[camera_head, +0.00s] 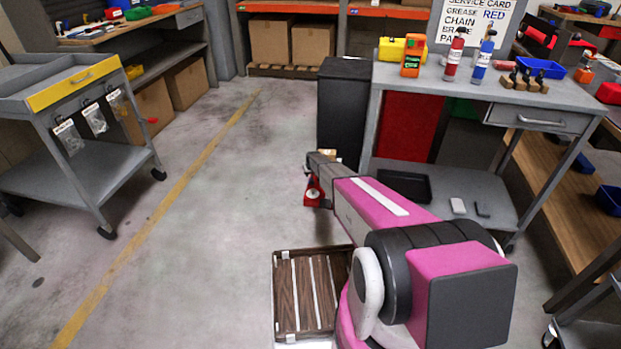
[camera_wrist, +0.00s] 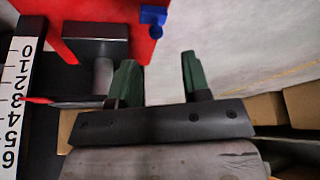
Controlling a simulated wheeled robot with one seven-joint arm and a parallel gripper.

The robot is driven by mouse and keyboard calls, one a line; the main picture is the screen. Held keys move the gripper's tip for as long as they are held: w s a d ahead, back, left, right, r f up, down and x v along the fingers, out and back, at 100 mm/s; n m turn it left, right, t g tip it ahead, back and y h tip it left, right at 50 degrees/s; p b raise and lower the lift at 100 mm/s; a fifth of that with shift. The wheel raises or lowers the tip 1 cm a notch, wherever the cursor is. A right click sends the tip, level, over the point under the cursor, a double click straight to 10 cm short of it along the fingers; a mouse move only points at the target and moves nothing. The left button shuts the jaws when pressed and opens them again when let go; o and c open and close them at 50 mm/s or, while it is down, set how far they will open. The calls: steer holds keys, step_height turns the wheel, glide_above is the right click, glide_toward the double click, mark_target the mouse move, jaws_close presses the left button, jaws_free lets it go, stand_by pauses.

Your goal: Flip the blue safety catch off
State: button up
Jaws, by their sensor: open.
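The blue safety catch (camera_wrist: 153,19) shows at the top of the wrist view, on the edge of a red body (camera_wrist: 115,12). My gripper (camera_wrist: 158,62) is open and empty, with two green fingers spread apart. The catch lies just past the fingertips, nearer the left finger, and apart from both. In the head view a small red device (camera_head: 312,191) with a pale round face stands beside the far end of my arm. The catch cannot be made out there, and my fingers are hidden.
In the wrist view a dark block (camera_wrist: 96,42) on a grey post, a red pointer (camera_wrist: 48,100) and a numbered scale (camera_wrist: 16,100) lie left of my fingers. In the head view a grey workbench (camera_head: 455,85) stands right of my arm; open floor lies left.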

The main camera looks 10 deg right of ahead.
steer(key=v, duration=0.5)
steer(key=shift+w, duration=0.1)
steer(key=s+d+r+g, duration=0.1)
steer(key=s+r, duration=1)
steer(key=s, duration=0.7)
steer(key=s+d+r+g, duration=0.1)
steer(key=s+r+g, duration=0.1)
steer(key=s+r, duration=1)
steer(key=s+d+r+m+g, duration=0.1)
steer(key=s+r, duration=1)
steer(key=s, duration=1.3)
steer(key=shift+r+g, duration=0.15)
steer(key=shift+g, duration=0.15)
steer(key=shift+s, duration=0.1)
